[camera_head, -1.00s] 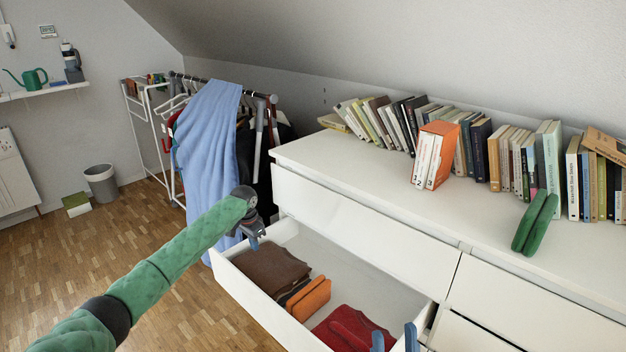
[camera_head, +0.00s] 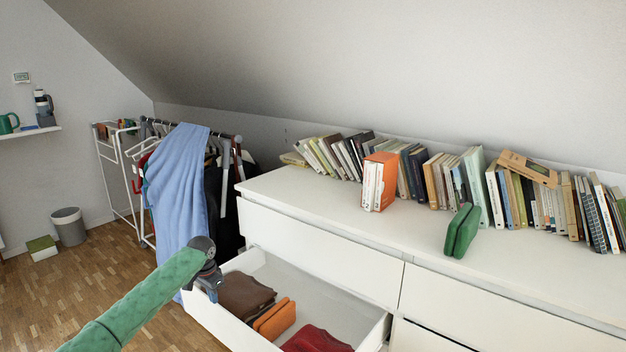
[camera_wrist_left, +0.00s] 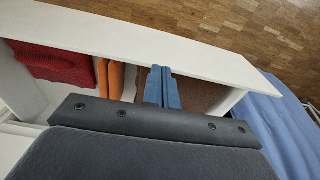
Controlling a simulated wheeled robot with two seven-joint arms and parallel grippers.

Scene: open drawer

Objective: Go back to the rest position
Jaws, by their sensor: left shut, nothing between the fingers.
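My left gripper (camera_head: 211,291) is over the left end of the open white drawer (camera_head: 360,337), with the arm coming in from the lower left. In the left wrist view its blue fingers (camera_wrist_left: 162,88) are together with nothing between them, above the dark brown folded clothes. The drawer holds brown clothes (camera_head: 244,296), orange folded items (camera_head: 274,319) and a red garment (camera_head: 316,341). My right gripper does not show in the current frames.
The white dresser top (camera_head: 330,208) carries a row of books, an orange book box (camera_head: 379,182) and a green object (camera_head: 462,230). A clothes rack with a blue cloth (camera_head: 180,190) stands left of the dresser. A grey bin (camera_head: 69,227) stands on the wooden floor, which is open at the left.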

